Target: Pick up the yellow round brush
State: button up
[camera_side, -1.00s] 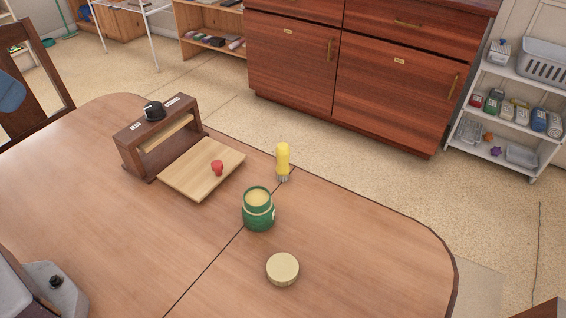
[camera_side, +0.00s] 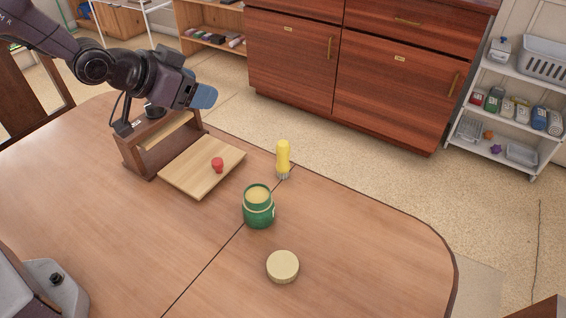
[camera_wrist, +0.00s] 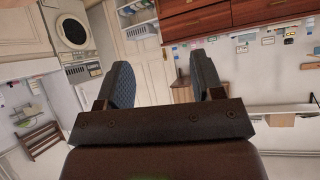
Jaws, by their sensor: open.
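The yellow round brush (camera_side: 283,156) stands upright on the wooden table, bristle end down, behind the green jar. The green jar (camera_side: 258,208) is open at the top, with a pale yellow inside. A round cream lid (camera_side: 283,266) lies flat in front of it. My gripper (camera_side: 203,97) is in the air at the left, above the wooden frame and well away from the brush. In the wrist view its two blue-grey fingers (camera_wrist: 162,85) stand apart with nothing between them. The brush does not show in the wrist view.
A dark wooden frame (camera_side: 133,156) with a light board (camera_side: 190,180) stands left of the brush; a small red piece (camera_side: 217,164) lies on the board. The table (camera_side: 380,250) is clear at the right. Wooden cabinets (camera_side: 390,90) stand behind it.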

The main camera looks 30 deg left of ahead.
aim_at(283, 160)
jog(key=w+d+f+m+t+h, duration=0.1)
jog(key=d+f+h, duration=0.15)
jog(key=f, duration=0.35)
jog(key=w+d+f+t+h, duration=0.1)
jog(key=d+f, duration=0.3)
jog(key=f, duration=0.3)
jog(key=shift+y, duration=0.25)
jog(key=x, duration=1.3)
jog(key=shift+w+a+r, duration=0.15)
jog(key=c, duration=1)
